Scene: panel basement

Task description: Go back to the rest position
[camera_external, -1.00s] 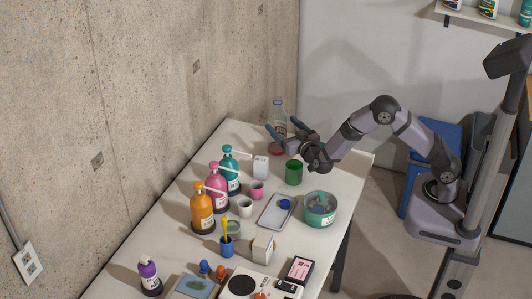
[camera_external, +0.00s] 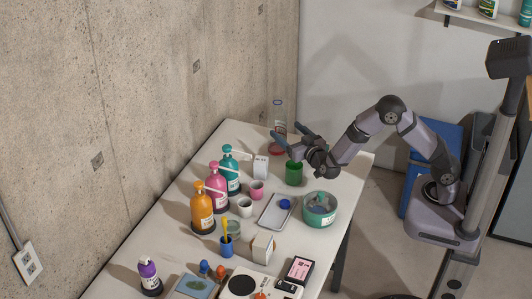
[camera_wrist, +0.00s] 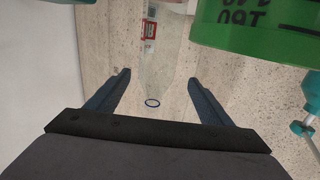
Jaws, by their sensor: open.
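My gripper (camera_external: 286,138) is open and empty above the far end of the table, in the external view. Its two blue fingers point left, near a clear bottle (camera_external: 279,112) with a blue ring at its top and a reddish base. In the wrist view, the open fingers (camera_wrist: 157,85) stand wide apart with the clear bottle (camera_wrist: 165,50) seen beyond and between them, apart from both. A green cup (camera_external: 294,173) stands on the table just below my gripper. It also shows large at the upper right of the wrist view (camera_wrist: 250,28).
The white table (camera_external: 170,243) holds teal (camera_external: 230,170), pink (camera_external: 217,190) and orange (camera_external: 202,210) pump bottles, a tray (camera_external: 270,218) and a teal bowl (camera_external: 319,210). A concrete wall (camera_external: 150,80) borders its left side. Open air lies above the table.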

